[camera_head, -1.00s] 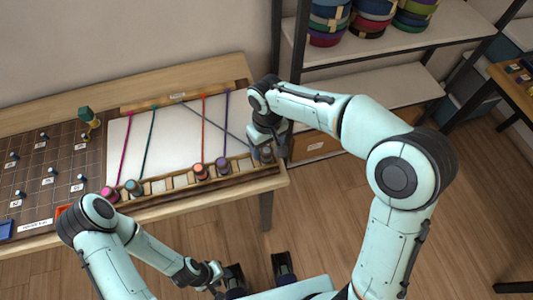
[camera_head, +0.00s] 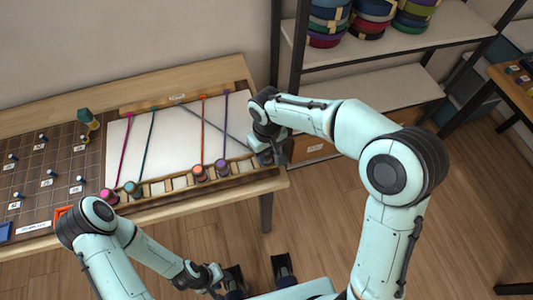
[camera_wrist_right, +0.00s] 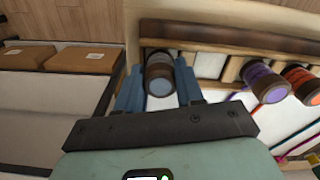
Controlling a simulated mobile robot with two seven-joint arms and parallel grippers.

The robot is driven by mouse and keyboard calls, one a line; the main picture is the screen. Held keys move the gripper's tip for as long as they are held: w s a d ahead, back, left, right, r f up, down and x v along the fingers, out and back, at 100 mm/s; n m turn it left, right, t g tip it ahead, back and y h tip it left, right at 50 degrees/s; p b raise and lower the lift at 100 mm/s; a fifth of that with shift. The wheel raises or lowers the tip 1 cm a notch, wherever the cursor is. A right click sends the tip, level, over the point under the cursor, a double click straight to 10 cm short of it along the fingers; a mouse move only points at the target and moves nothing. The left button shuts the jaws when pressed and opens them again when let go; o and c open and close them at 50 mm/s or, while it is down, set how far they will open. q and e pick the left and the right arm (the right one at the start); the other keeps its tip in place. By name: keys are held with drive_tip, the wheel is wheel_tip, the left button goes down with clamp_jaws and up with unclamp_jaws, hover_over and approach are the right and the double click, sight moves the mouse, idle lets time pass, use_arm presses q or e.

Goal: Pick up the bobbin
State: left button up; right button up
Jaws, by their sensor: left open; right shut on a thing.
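The grey bobbin (camera_wrist_right: 160,75) sits at the end slot of the wooden rack, between the two blue fingers of my right gripper (camera_wrist_right: 158,92), which is shut on it. In the head view my right gripper (camera_head: 268,153) is at the rack's right end and mostly hides this bobbin. A grey cord (camera_head: 213,122) runs diagonally across the white board toward it. My left gripper (camera_head: 210,279) is open and empty, low in front of the table and away from the rack.
Pink (camera_head: 108,196), teal (camera_head: 132,188), orange (camera_head: 199,173) and purple (camera_head: 222,166) bobbins sit in the rack, with cords running up the white board (camera_head: 175,140). Several rack slots are empty. A pegged dark board (camera_head: 50,165) lies left. Shelves (camera_head: 390,90) stand behind right.

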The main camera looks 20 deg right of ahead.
drive_tip(key=shift+r, duration=0.1)
use_arm(q)
drive_tip(key=r+p, duration=0.1)
drive_tip(key=r, duration=0.1)
drive_tip(key=w+r+p, duration=0.1)
drive_tip(key=p, duration=0.1)
drive_tip(key=shift+w+r, duration=0.2)
drive_tip(key=shift+r, duration=0.15)
use_arm(e)
wheel_tip(320, 180, up, 20)
